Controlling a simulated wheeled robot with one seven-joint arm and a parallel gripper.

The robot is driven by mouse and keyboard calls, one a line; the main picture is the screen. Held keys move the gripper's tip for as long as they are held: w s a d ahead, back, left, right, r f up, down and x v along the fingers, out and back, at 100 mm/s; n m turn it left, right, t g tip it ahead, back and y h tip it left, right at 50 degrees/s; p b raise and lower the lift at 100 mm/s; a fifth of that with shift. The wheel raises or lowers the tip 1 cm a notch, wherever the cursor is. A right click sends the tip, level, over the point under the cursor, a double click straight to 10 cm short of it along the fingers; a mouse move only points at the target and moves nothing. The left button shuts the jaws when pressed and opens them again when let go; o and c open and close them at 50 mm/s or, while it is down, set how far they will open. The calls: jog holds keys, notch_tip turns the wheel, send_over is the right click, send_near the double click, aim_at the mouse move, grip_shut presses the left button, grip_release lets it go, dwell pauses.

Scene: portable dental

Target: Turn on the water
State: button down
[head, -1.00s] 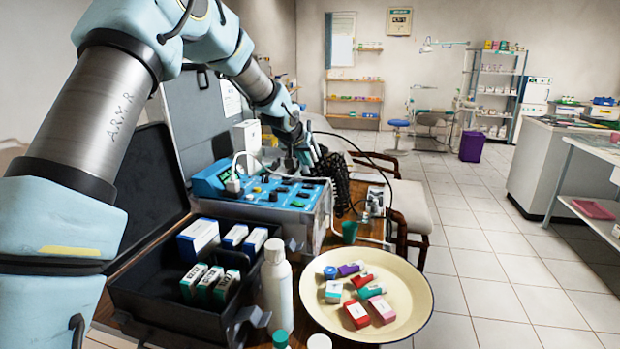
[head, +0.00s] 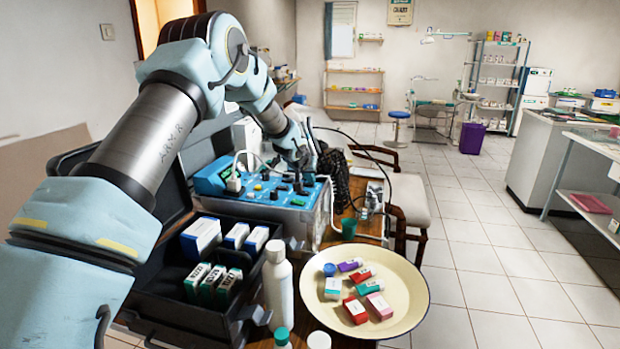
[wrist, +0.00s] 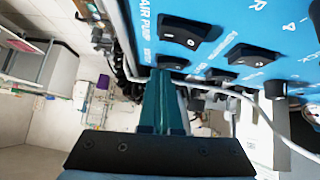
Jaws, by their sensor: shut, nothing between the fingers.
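The dental unit (head: 318,208) is a box with a blue control panel (head: 210,180), standing on a wooden table behind the open case. In the wrist view the panel (wrist: 235,40) carries several black rocker switches; the large one (wrist: 190,30) is beside the words "AIR PUMP". A smaller switch (wrist: 173,62) lies just at my fingertips, by a label that seems to read "WATER". My gripper (wrist: 168,76) is shut and empty, its teal fingers at the panel's edge; whether they touch the switch I cannot tell. In the head view my gripper (head: 302,182) is over the panel's far right part.
A black case (head: 185,312) with boxes stands in front of the unit. A white bottle (head: 278,290) and a cream bowl (head: 412,305) of small boxes are nearby. A green cup (head: 349,229) stands right of the unit. Cables (wrist: 128,50) run close to my fingers.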

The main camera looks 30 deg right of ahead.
jog(key=shift+s+d+f+b, duration=0.1)
jog(key=shift+f+b, duration=0.4)
jog(key=shift+b, duration=0.7)
jog(key=shift+r, duration=0.2)
jog(key=shift+a, duration=0.2)
jog(key=shift+w+a+r+p, duration=0.2)
jog(key=shift+w+a+p, duration=0.3)
jog(key=shift+w, duration=0.1)
jog(key=shift+r, duration=0.1)
